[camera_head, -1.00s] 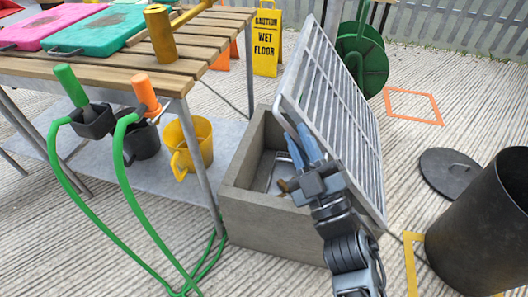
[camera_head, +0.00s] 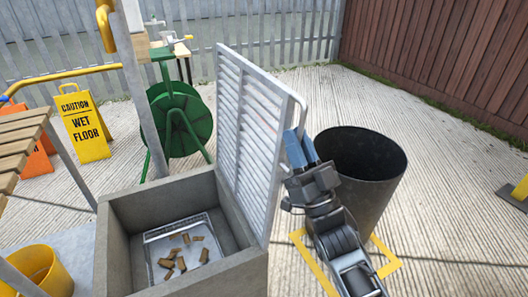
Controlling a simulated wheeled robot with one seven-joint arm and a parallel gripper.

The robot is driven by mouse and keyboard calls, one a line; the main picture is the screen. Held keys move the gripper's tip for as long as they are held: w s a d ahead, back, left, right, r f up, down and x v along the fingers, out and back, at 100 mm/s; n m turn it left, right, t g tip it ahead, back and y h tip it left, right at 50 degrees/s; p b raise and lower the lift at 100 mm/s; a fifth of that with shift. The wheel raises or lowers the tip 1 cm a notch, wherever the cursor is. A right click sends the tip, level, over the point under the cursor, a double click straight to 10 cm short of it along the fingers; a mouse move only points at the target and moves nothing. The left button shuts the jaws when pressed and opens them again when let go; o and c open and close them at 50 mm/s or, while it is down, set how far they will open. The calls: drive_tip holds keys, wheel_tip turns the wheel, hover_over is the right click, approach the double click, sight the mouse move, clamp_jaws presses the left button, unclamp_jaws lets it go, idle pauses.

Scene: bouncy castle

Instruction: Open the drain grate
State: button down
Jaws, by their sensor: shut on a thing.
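The drain grate (camera_head: 250,140) is a grey slatted metal panel. It stands nearly upright on the right edge of the concrete drain box (camera_head: 120,235), and the box is uncovered. My gripper (camera_head: 300,140) has blue fingers and is at the grate's right edge, near its top corner, shut on the grate's edge bar. The exact contact is partly hidden. Inside the box a metal tray (camera_head: 152,245) holds several brown pieces (camera_head: 186,254).
A black bin (camera_head: 375,185) stands close to the right of my gripper, inside a yellow floor outline (camera_head: 385,270). A green hose reel (camera_head: 180,120) is behind the grate. A yellow wet floor sign (camera_head: 82,125), a slatted bench (camera_head: 20,140) and a yellow bucket (camera_head: 45,270) are at left.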

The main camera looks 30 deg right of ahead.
drive_tip(key=shift+d+f+m+h, duration=0.2)
drive_tip(key=shift+d+m+h, duration=0.4)
drive_tip(key=shift+d, duration=0.2)
drive_tip(key=shift+d+f+m+h, duration=0.2)
drive_tip(key=shift+d+m+h, duration=0.4)
drive_tip(key=shift+d, duration=0.15)
drive_tip(key=c, duration=1.2)
unclamp_jaws()
drive_tip(key=v, duration=0.7)
drive_tip(key=shift+s+f, duration=0.2)
drive_tip(key=shift+f, duration=0.15)
